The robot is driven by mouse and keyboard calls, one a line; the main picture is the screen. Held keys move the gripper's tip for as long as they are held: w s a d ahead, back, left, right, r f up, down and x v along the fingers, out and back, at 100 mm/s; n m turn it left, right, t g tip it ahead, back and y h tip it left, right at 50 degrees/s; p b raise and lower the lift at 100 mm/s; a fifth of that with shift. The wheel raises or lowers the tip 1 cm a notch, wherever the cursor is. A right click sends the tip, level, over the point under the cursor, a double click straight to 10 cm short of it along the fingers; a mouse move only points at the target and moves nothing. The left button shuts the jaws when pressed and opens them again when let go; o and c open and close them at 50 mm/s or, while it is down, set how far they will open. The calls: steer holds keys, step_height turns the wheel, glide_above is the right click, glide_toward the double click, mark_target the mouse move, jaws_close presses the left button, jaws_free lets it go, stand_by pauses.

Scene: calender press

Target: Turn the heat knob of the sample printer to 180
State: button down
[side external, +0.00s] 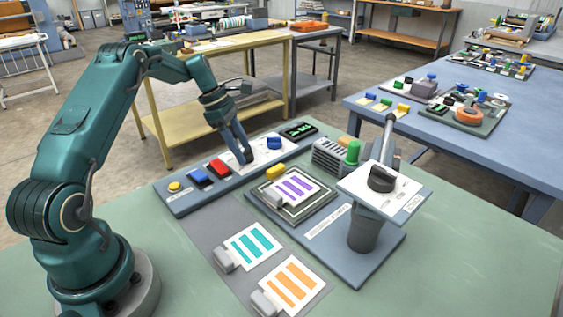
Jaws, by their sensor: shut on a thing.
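My gripper (246,158) points down at the long blue-grey control panel (186,203) in the side external view. It is shut on a small knob at the left part of the panel's white dial plate (268,156). The fingers mostly hide this knob, and its setting and label cannot be read. A blue knob (274,143) stands farther right on the same plate. A dark display (299,130) with green digits, too small to read, sits at the panel's right end.
Red (219,168) and blue (198,177) buttons and a yellow one (174,187) lie left of my gripper. Striped cards in purple (296,187), teal (253,246) and orange (294,284) lie in front. The green table's right front is clear.

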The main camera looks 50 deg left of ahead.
mark_target(250, 155)
steer(key=shift+w+m+g+h, duration=0.15)
steer(key=shift+m+g+h, duration=0.2)
steer(key=shift+m, duration=1.05)
steer(key=shift+c, duration=1.6)
jaws_free()
steer(key=shift+a+r, duration=0.1)
steer(key=shift+r, duration=1.45)
steer(key=s+a+r, duration=0.6)
steer(key=s+r, duration=0.2)
steer(key=s, duration=0.1)
steer(key=shift+s+a, duration=0.25)
steer(key=shift+a, duration=0.15)
